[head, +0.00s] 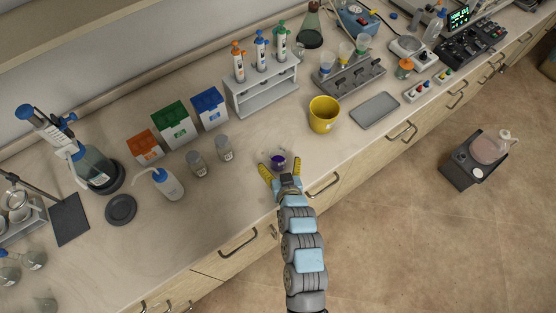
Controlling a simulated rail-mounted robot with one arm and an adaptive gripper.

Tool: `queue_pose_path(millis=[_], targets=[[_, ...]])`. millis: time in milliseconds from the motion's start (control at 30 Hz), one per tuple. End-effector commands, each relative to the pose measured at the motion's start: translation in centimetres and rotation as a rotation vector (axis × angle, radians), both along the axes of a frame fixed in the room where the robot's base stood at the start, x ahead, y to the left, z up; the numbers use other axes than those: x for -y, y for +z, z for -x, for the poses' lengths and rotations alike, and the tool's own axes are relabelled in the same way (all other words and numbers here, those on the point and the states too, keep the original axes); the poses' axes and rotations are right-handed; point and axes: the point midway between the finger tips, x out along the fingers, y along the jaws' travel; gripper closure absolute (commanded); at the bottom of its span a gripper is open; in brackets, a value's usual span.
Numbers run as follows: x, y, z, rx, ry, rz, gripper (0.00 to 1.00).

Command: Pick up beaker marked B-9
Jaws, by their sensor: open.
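My gripper (280,168) is open low over the front part of the bench, its yellow fingers spread. A small vessel with dark purple contents (278,160) stands between or just beyond the fingers; I cannot tell whether they touch it. Its near side is partly hidden by the gripper. Two clear glass vessels with pale labels, one on the left (196,163) and one on the right (224,148), stand left of my gripper. No marking B-9 is legible, so I cannot tell which vessel bears it.
A yellow bucket (323,114) and a grey tray (375,110) stand to the right. A white pipette rack (262,92) is behind my gripper. A wash bottle (166,184) and a dark round pad (120,210) are left. Bare bench lies around the purple vessel.

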Motion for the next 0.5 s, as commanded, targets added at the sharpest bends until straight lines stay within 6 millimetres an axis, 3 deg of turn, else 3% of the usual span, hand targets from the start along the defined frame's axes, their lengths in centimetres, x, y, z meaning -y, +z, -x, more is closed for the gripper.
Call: queue_pose_path(millis=[300, 500], targets=[[-0.4, -1.3, -3.1, -0.003, 0.001, -0.001, 0.07], [-0.6, -1.6, -3.7, 0.000, 0.001, 0.000, 0.07]])
